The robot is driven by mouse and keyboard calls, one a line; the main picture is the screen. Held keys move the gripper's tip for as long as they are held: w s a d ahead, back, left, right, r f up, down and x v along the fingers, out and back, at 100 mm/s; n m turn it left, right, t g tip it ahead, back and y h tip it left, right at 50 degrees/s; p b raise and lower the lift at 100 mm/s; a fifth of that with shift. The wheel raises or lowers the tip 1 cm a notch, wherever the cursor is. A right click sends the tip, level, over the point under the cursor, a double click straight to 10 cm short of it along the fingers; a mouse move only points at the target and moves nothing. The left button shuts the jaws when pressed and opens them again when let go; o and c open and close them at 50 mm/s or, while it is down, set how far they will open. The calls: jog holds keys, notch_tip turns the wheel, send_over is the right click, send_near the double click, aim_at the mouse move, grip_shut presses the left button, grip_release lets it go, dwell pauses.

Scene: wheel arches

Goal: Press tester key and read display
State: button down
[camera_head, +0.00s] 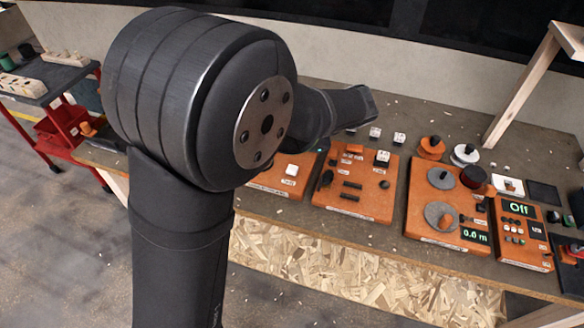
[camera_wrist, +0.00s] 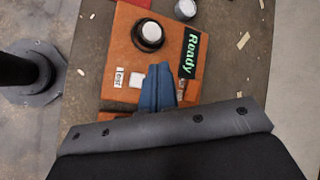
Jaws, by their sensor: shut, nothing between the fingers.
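The tester is an orange board (camera_wrist: 125,55) in the wrist view. Its dark display (camera_wrist: 193,52) reads "Ready" in green. A small white key (camera_wrist: 135,80) sits near the board's lower edge beside a white printed label (camera_wrist: 118,78). A round dark holder with a pale top (camera_wrist: 149,34) stands above them. My gripper (camera_wrist: 159,68) has its blue fingers shut together and empty, over the board just right of the white key; I cannot tell whether they touch the board. In the head view my arm hides the gripper.
In the head view, an orange panel (camera_head: 352,205) with dark bars lies on the bench. Right of it are a panel with discs (camera_head: 420,225) and a "0.0 m" display, and a panel reading "Off" (camera_head: 525,250). A wooden post (camera_head: 520,85) rises at the back right.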

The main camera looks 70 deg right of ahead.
aim_at(296, 170)
jog(key=shift+s+d+m+h, duration=0.1)
jog(key=shift+s+m+h, duration=0.2)
jog(key=shift+m, duration=0.3)
jog(key=shift+f+t, duration=0.2)
jog(key=shift+t, duration=0.1)
jog(key=shift+f, duration=4.25)
jog(key=shift+f, duration=0.1)
jog(key=shift+f, duration=0.35)
jog(key=shift+f, duration=0.45)
jog(key=shift+r, duration=0.9)
